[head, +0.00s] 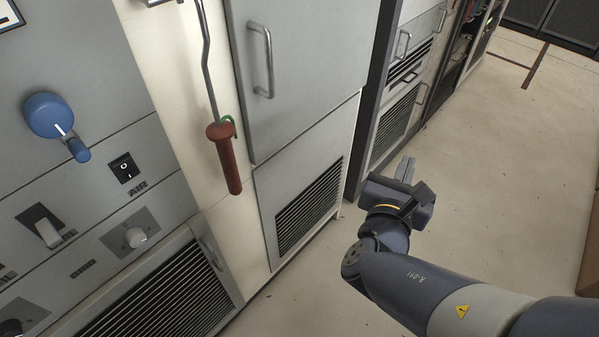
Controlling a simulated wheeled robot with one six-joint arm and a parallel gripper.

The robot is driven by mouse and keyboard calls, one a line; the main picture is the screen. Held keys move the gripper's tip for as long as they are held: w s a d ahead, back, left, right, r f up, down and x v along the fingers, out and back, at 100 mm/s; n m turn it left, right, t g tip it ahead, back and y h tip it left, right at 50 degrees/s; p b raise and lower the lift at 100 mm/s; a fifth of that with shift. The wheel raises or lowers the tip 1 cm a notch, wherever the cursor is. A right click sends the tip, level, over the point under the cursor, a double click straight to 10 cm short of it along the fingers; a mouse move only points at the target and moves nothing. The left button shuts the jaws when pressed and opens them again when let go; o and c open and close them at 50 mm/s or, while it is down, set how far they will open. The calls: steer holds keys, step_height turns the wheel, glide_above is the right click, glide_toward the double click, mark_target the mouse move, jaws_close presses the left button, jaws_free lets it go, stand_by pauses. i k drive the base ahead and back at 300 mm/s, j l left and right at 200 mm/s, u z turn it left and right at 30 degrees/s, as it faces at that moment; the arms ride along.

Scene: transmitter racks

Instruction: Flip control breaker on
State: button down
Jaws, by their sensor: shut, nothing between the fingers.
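Lower left is a white lever switch (47,233) in a dark plate, with a label too small to read. I cannot tell which switch is the control breaker, as no such label is readable. My gripper (405,170) is shut and empty, over the floor in front of the cabinets, well right of the panel and touching nothing.
A red-brown handled rod (225,165) hangs between my gripper and the switches. A cabinet door with a metal handle (264,60) stands behind it, above a vent grille (308,205). The floor (510,180) is mostly clear; a brown box edge (592,245) shows at far right.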

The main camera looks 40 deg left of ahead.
mark_target(51, 236)
steer(key=u, duration=0.5)
steer(key=i+u, duration=0.1)
steer(key=u, duration=0.85)
steer(key=l+u, duration=0.1)
steer(key=u, duration=0.4)
steer(key=i+u, duration=0.1)
steer(key=u, duration=0.4)
